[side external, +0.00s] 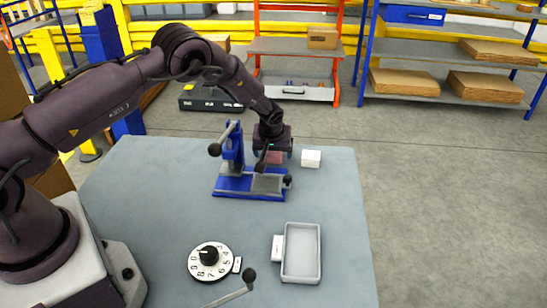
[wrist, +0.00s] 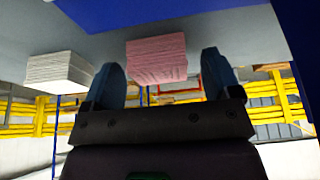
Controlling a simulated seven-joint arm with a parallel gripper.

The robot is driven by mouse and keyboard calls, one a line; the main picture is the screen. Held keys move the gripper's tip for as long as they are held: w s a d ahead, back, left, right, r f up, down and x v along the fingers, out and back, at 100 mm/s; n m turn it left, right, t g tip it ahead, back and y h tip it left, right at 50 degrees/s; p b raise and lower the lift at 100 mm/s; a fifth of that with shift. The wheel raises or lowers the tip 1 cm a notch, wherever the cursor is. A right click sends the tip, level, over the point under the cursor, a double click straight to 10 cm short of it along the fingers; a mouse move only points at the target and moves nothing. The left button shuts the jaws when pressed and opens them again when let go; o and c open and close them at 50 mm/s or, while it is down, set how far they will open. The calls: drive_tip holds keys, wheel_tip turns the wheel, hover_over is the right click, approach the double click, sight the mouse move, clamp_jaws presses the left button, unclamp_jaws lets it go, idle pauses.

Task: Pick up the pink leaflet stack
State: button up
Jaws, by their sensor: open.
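The pink leaflet stack (side external: 274,158) lies on the table behind the blue hand press, partly hidden by my gripper in the side view. In the wrist view the pink stack (wrist: 157,57) shows between and beyond my two fingers. My gripper (wrist: 160,80) is open and empty, its fingers spread wider than the stack. In the side view my gripper (side external: 268,158) is low, close to the stack and just behind the press. I cannot tell whether a finger touches the stack.
A white stack (side external: 311,158) sits right of the pink one; it also shows in the wrist view (wrist: 58,72). The blue press (side external: 235,184) with levers stands in front. A numbered dial (side external: 209,262) and a grey tray (side external: 301,253) are nearer. The table's right edge is close.

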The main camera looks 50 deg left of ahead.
drive_tip(key=shift+c, duration=0.5)
drive_tip(key=c, duration=0.9)
drive_tip(key=shift+r, duration=0.1)
